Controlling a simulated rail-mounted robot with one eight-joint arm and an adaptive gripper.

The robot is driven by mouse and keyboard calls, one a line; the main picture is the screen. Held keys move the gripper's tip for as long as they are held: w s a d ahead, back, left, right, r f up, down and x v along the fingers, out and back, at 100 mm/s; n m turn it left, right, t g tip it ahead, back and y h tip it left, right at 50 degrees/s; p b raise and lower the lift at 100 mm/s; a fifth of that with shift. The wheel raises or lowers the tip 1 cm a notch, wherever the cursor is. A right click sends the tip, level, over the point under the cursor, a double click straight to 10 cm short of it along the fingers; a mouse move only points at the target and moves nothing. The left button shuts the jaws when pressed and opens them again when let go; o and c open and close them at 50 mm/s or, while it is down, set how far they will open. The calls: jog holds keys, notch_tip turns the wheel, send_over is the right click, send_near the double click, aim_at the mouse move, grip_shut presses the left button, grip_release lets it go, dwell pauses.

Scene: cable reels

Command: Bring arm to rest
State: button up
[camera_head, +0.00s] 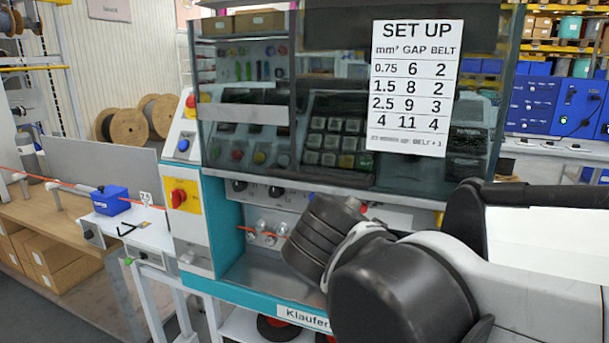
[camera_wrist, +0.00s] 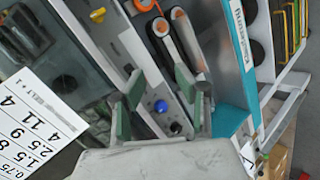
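My arm (camera_head: 400,285) fills the lower right of the head view, in front of the cable machine (camera_head: 222,225). Its dark rounded links cover part of the machine's lower bay. My gripper (camera_wrist: 159,82) shows in the wrist view, its two green-grey fingers spread apart with nothing held between them. Beyond the fingers lies a light machine panel with a blue button (camera_wrist: 161,106). The gripper cannot be made out in the head view, where arm links hide that area.
The set-up sheet (camera_head: 414,88) hangs on the machine's glass front. A red button on a yellow plate (camera_head: 182,196) is left of the bay. A blue box (camera_head: 109,200) sits on the cable line at left. Cable reels (camera_head: 127,127) stand behind.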

jog(key=s+d+f+m+g+y, duration=0.2)
jog(key=s+d+f+m+y, duration=0.3)
jog(key=s+d+f+m, duration=0.3)
jog(key=shift+s+d+f+m+g, duration=0.4)
jog(key=shift+s+f+m, duration=0.3)
jog(key=shift+s+f, duration=1.3)
